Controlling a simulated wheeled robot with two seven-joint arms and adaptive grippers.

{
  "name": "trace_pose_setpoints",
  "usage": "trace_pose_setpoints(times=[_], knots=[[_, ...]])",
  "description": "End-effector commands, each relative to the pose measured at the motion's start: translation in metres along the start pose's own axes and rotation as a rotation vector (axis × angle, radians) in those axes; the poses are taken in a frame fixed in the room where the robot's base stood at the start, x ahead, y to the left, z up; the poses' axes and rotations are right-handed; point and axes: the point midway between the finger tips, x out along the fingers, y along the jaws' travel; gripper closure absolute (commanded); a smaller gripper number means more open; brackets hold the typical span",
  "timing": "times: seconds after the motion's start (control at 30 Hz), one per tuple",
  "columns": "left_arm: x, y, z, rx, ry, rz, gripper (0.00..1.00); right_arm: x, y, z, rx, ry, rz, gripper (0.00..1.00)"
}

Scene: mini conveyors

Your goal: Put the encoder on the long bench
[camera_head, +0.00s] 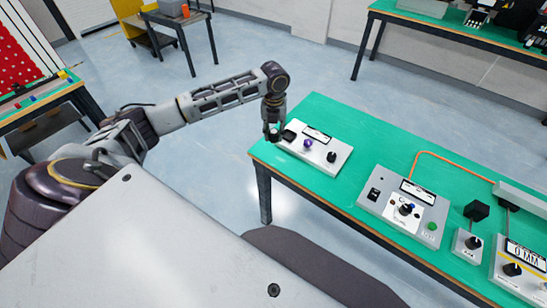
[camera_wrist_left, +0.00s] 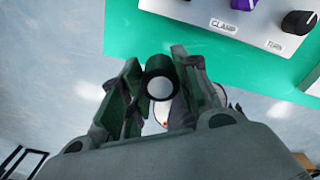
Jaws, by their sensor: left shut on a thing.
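The encoder (camera_wrist_left: 160,86), a short black cylinder with a pale round end, is between the fingers of my left gripper in the left wrist view. My left gripper (camera_wrist_left: 160,95) is shut on it. In the wrist view the bench top (camera_wrist_left: 140,40) lies ahead of the fingertips, with floor beneath. I cannot tell the height of the encoder above the bench. My right gripper is not in view.
A grey clamp panel (camera_head: 330,163) with knobs stands close to my left gripper. A larger control box (camera_head: 377,207) and small knob boxes stand farther right on the bench. A bare green strip runs along its front edge. Another bench (camera_head: 440,25) is at the back.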

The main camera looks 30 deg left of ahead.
Motion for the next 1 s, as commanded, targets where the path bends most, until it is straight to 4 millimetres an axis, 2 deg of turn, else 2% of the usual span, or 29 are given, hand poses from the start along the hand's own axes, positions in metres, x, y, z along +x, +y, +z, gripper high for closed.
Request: trace_pose_setpoints(times=[0.17,0.53,1.0], knots=[[0.006,0.000,0.000,-0.001,0.000,0.000,0.94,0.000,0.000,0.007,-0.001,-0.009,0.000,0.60],[0.046,0.000,0.000,-0.002,0.000,0.000,0.94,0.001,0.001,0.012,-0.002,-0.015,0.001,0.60],[0.052,0.000,0.000,-0.001,0.000,0.000,0.94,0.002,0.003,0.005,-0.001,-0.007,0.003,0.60]])
